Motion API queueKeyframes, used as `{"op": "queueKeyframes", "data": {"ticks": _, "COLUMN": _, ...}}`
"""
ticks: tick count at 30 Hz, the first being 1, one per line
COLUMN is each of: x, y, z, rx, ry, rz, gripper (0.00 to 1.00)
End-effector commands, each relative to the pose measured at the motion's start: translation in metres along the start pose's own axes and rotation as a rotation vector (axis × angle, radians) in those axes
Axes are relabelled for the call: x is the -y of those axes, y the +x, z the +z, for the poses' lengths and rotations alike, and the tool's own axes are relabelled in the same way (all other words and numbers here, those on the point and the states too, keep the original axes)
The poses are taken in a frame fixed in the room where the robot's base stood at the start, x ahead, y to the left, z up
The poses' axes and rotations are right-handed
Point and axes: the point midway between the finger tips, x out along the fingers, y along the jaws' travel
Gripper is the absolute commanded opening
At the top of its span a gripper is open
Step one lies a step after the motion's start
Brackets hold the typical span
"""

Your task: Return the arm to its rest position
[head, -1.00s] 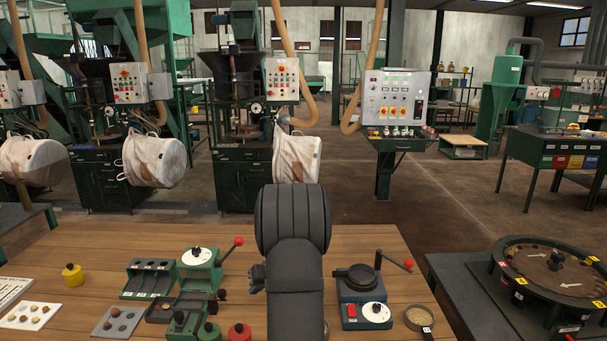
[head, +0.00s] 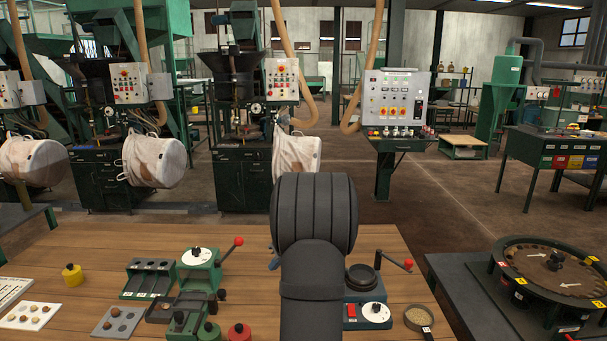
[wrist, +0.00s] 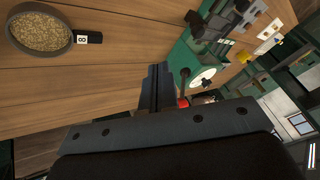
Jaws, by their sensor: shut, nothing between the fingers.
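My dark grey arm (head: 312,235) rises in the middle of the head view, over the wooden bench. My gripper (wrist: 158,85) shows in the wrist view with its dark fingers together and nothing between them. It is above the wood, beside the red knob (wrist: 183,102) of the green device's crank; I cannot tell the height. In the head view the arm hides most of the gripper. A white bulk bag (head: 298,153) hangs on the machine behind the arm, with its lower part close to the arm's outline. Two more bags (head: 153,160) hang to the left.
On the bench stand a green crank device (head: 199,268), a blue crank device (head: 366,310) partly behind my arm, a pan of grain (head: 419,318) and a yellow weight (head: 72,275). A round turntable (head: 553,270) stands at the right. The bench's left-centre back is bare wood.

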Motion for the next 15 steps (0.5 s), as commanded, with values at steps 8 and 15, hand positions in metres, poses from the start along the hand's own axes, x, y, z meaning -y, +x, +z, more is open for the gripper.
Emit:
{"op": "queueKeyframes", "data": {"ticks": 8, "x": 0.041, "y": 0.011, "z": -0.041, "rx": 0.089, "ry": -0.31, "rz": -0.025, "gripper": 0.0}}
{"op": "queueKeyframes", "data": {"ticks": 15, "x": 0.077, "y": 0.017, "z": -0.072, "rx": 0.165, "ry": -0.572, "rz": -0.045, "gripper": 0.0}}
